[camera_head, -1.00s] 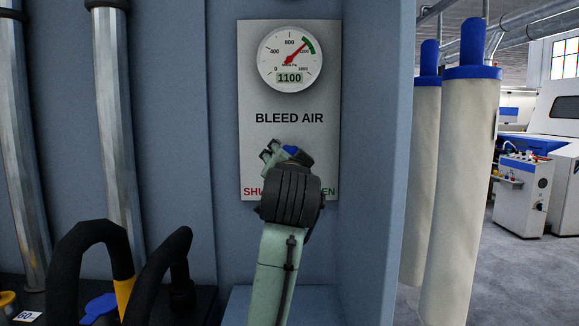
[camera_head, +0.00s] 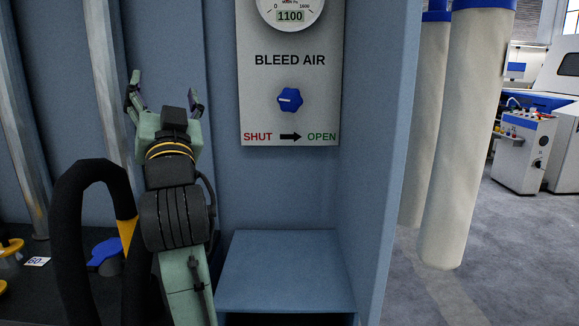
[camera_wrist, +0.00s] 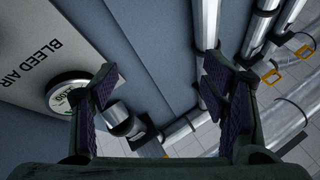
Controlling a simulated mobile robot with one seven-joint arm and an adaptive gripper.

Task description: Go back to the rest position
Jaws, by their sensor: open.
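My gripper (camera_head: 166,98) is open and empty, raised in front of the blue-grey wall, left of the bleed air panel (camera_head: 251,100). In the wrist view my gripper (camera_wrist: 165,95) shows its two dark-padded fingers spread apart with nothing between them. The blue knob (camera_head: 290,100) sits uncovered on the panel, above the SHUT and OPEN words, and is apart from my gripper. The gauge (camera_head: 290,14) above it reads 1100; its top is cut off in the head view. The gauge also shows in the wrist view (camera_wrist: 70,92), partly behind a finger.
A blue-grey ledge (camera_head: 281,265) juts out below the panel. Metal pipes (camera_head: 110,90) run up the wall behind my gripper. A blue-capped part (camera_head: 105,252) stands at lower left. Cream filter bags (camera_head: 460,140) hang at right, with open floor (camera_head: 480,270) beyond.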

